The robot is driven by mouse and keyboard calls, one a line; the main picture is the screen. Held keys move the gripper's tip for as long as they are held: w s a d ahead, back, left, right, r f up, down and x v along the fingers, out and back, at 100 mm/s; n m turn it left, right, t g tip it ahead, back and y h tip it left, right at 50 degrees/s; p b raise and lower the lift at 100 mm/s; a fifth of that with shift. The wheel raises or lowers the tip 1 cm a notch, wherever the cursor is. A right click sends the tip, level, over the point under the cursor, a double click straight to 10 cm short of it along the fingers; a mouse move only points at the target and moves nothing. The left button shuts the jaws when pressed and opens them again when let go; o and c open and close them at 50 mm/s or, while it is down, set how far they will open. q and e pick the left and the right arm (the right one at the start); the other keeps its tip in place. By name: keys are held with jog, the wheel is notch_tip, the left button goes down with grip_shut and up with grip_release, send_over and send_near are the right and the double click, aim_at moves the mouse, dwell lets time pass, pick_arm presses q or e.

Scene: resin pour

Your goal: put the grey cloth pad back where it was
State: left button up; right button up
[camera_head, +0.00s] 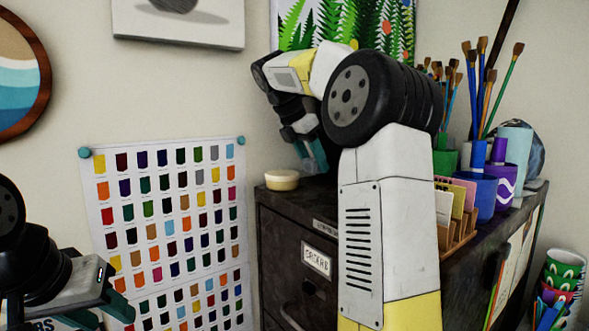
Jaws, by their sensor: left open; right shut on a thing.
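My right gripper (314,157), with teal fingers, is low over the top of the dark cabinet (283,205), near its back edge by the wall. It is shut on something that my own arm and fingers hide. I cannot make out the grey cloth pad anywhere in view. My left gripper (102,312) is at the lower left corner, in front of the colour chart, cut off by the frame edge. It is open, and I see nothing in it.
Cups (477,191) with brushes and a wooden rack of cards (456,212) stand on the right. A colour chart (170,225) hangs on the wall. My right arm covers the cabinet's middle.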

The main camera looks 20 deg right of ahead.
aim_at(309, 160)
jog(key=shift+s+f, duration=0.1)
jog(key=shift+f, duration=0.85)
jog(key=shift+f, duration=0.1)
jog(key=o, duration=1.3)
jog(key=shift+f, duration=0.15)
jog(key=shift+r, duration=0.3)
jog(key=v, duration=0.5)
jog(key=shift+a, duration=0.1)
jog(key=s+a, duration=0.1)
jog(key=a, duration=0.2)
jog(key=s+a, duration=0.1)
jog(key=a, duration=0.3)
jog(key=s+a, duration=0.2)
jog(key=a, duration=0.2)
jog(key=shift+a, duration=0.15)
